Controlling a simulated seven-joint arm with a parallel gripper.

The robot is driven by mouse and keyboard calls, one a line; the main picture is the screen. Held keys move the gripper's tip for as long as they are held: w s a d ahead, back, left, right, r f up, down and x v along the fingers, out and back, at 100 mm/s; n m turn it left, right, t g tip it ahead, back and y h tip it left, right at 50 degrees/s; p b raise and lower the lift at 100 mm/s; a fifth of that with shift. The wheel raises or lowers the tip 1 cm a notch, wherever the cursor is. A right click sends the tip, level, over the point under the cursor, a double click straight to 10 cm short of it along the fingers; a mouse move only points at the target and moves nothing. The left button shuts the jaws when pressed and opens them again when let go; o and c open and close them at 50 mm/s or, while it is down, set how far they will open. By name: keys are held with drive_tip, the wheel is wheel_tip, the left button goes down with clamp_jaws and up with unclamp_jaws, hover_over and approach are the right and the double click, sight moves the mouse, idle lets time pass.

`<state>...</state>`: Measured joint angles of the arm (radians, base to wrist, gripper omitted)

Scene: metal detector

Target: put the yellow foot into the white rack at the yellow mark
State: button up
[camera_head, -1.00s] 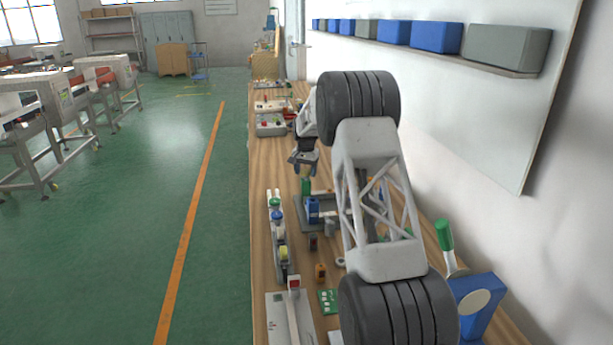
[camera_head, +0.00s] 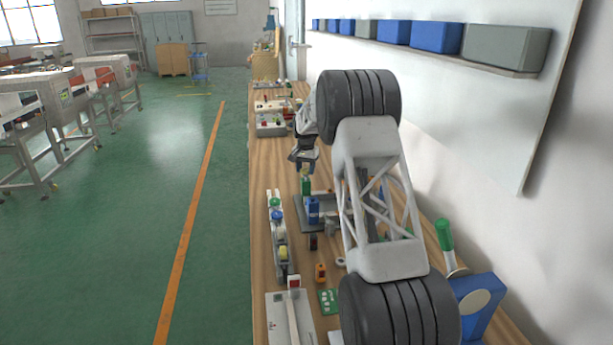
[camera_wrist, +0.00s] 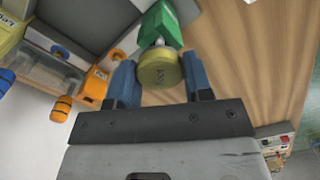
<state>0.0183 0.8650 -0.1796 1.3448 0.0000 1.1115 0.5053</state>
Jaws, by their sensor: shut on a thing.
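My gripper (camera_wrist: 158,82) is shut on the yellow foot (camera_wrist: 158,68), a round yellow disc held between its blue fingertips. A metallic part shows behind the disc, beside a green block (camera_wrist: 160,25); I cannot tell whether they touch. In the head view my gripper (camera_head: 304,160) is above the green block (camera_head: 306,186), and a small bit of yellow shows between them. The white rack (camera_head: 270,194) is a narrow strip along the bench's left side, nearer the camera than my gripper. Green, blue and yellow round pieces sit along it. Its yellow mark is too small to tell.
A blue block (camera_head: 313,210) and a grey fixture stand right of the rack. An orange piece (camera_head: 320,272) and a green circuit board (camera_head: 328,300) lie nearer. A green-handled blue device (camera_head: 478,305) stands at the front right. My arm hides part of the bench.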

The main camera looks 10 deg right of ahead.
sight(305, 169)
drive_tip(key=shift+r, duration=1.75)
drive_tip(key=w+a+f, duration=0.1)
drive_tip(key=a+f, duration=0.3)
drive_tip(key=a, duration=0.9)
drive_tip(key=shift+a, duration=0.3)
drive_tip(key=shift+f, duration=0.1)
drive_tip(key=shift+f, duration=0.2)
drive_tip(key=shift+f, duration=2.25)
drive_tip(key=shift+f, duration=1.4)
idle(0.4)
drive_tip(key=o, duration=0.9)
